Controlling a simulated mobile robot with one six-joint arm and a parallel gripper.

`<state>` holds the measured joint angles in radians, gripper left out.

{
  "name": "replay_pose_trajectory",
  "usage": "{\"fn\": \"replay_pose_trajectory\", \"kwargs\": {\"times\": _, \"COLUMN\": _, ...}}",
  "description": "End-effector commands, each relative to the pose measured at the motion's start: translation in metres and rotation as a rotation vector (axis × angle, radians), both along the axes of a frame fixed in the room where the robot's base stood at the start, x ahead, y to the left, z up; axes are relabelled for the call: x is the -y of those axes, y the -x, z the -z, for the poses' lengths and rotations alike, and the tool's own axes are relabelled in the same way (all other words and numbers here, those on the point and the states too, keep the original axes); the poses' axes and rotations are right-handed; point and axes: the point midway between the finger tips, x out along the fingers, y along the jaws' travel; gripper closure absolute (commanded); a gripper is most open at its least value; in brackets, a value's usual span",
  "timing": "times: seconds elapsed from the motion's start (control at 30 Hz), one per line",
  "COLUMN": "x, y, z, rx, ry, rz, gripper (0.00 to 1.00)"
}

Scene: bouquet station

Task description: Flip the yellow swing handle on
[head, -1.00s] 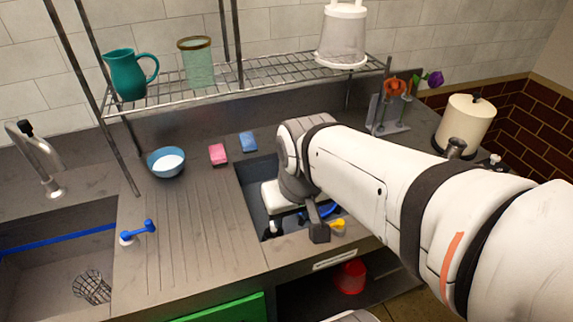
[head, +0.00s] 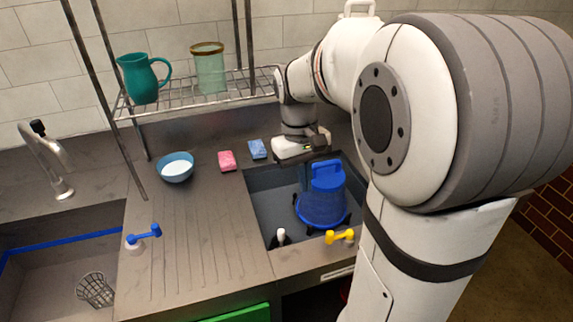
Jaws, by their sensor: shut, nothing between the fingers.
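The yellow swing handle (head: 340,236) sits on the front rim of the right-hand basin (head: 262,205). Its short arm lies roughly sideways along the rim, with its dark-tipped end at the left. My gripper (head: 306,170) is over the back part of that basin, behind the yellow handle and well apart from it. It is shut with nothing held. Its fingers are small and partly lost against the blue bucket (head: 322,205), which stands in the basin just below and to the right of it.
A small white-topped fitting (head: 281,236) stands left of the yellow handle. A blue swing handle (head: 142,236) is by the left sink. Pink (head: 227,161) and blue (head: 257,149) sponges and a bowl (head: 175,167) lie behind the clear ribbed drainboard (head: 195,235). A wire shelf (head: 180,101) hangs above.

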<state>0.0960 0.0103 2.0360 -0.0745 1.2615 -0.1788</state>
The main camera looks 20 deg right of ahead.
Motion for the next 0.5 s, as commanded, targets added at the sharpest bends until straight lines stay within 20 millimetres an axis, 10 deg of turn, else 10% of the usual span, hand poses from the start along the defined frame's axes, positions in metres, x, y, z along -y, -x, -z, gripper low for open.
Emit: {"fn": "replay_pose_trajectory", "kwargs": {"times": 0.5, "x": 0.03, "y": -0.05, "z": 0.028, "rx": -0.206, "ry": -0.008, "rz": -0.04, "gripper": 1.0}}
